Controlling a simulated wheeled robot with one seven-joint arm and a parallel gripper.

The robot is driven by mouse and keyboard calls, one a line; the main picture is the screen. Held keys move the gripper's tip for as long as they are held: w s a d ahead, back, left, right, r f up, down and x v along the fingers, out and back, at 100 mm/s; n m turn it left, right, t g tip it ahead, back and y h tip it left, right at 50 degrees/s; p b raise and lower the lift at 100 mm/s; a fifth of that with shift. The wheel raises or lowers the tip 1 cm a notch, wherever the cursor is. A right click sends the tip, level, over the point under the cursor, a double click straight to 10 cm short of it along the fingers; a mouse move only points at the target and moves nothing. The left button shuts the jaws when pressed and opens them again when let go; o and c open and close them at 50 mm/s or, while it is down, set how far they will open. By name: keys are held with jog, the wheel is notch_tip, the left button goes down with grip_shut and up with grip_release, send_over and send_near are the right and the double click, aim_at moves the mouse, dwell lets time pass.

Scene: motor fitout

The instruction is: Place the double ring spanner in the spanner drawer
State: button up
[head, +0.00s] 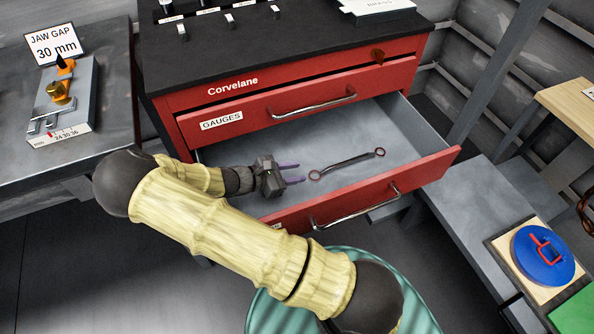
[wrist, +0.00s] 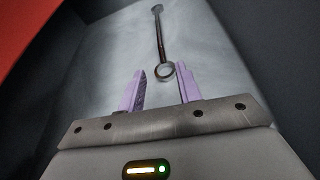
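The double ring spanner (head: 345,164), a dark bar with a ring at each end, lies on the grey floor of the open red drawer (head: 420,172). Its near ring looks reddish in the head view. My gripper (head: 300,173) is inside the drawer, left of the spanner, its purple fingers apart and empty. In the wrist view the spanner (wrist: 161,38) points away from me, its near ring at the gap between the fingertips; I cannot tell whether they touch. The open drawer's label is mostly hidden behind my arm.
The GAUGES drawer (head: 290,108) sits just above the open one, with a bar handle. A grey bench with a JAW GAP 30 mm sign (head: 53,44) stands left. A blue disc with a red handle (head: 543,258) is at right. The drawer floor around the spanner is clear.

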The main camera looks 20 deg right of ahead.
jog(key=shift+s, duration=0.1)
dwell(0.3)
jog(key=shift+s+d+m+g+y, duration=0.1)
jog(key=shift+s+m+g+y, duration=0.3)
jog(key=shift+m, duration=0.1)
jog(key=s+a+r+m+t+y, duration=0.1)
jog(key=s+r+m+y, duration=0.4)
jog(key=r+m, duration=0.3)
jog(key=s+a+r+m+t+y, duration=0.1)
jog(key=s+a+r+m+y, duration=0.1)
jog(key=s+r+m+y, duration=0.3)
notch_tip(320, 180, up, 4)
jog(key=m+y, duration=0.3)
jog(key=shift+s+a+m, duration=0.15)
jog(key=shift+s+m, duration=0.05)
jog(key=shift+m, duration=0.2)
jog(key=shift+f, duration=0.1)
